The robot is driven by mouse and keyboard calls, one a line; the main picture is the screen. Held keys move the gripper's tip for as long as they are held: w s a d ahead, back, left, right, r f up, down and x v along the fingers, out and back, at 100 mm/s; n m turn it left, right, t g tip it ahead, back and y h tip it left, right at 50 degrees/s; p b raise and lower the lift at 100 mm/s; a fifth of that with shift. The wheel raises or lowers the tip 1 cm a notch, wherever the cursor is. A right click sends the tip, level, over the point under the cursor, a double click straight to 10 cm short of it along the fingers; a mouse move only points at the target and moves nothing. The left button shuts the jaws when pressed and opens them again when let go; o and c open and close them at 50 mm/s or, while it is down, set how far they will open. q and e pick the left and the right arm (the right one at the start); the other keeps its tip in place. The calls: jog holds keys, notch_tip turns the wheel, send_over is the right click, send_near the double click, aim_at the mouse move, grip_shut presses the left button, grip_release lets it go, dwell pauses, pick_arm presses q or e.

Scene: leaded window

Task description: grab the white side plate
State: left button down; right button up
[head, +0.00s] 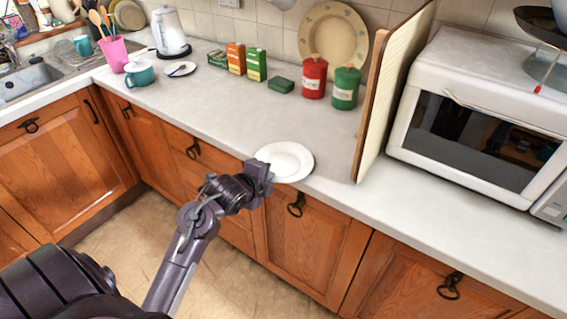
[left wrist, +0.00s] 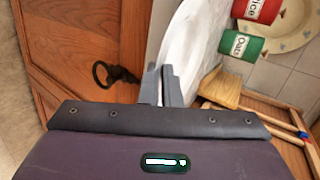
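The white side plate (head: 287,160) lies at the front edge of the counter, left of the upright wooden board. My left gripper (head: 262,176) is at the plate's near left rim. In the left wrist view its two fingers (left wrist: 161,85) are close together, with the rim of the white plate (left wrist: 190,42) between them, so it looks shut on the plate. The fingertips are partly hidden in the head view. My right gripper is not in view.
The wooden board (head: 385,95) stands upright right of the plate, beside a white microwave (head: 475,120). A red canister (head: 314,77) and a green canister (head: 345,88) stand behind. The counter (head: 225,120) left of the plate is clear. Drawer handles (head: 296,204) stick out below.

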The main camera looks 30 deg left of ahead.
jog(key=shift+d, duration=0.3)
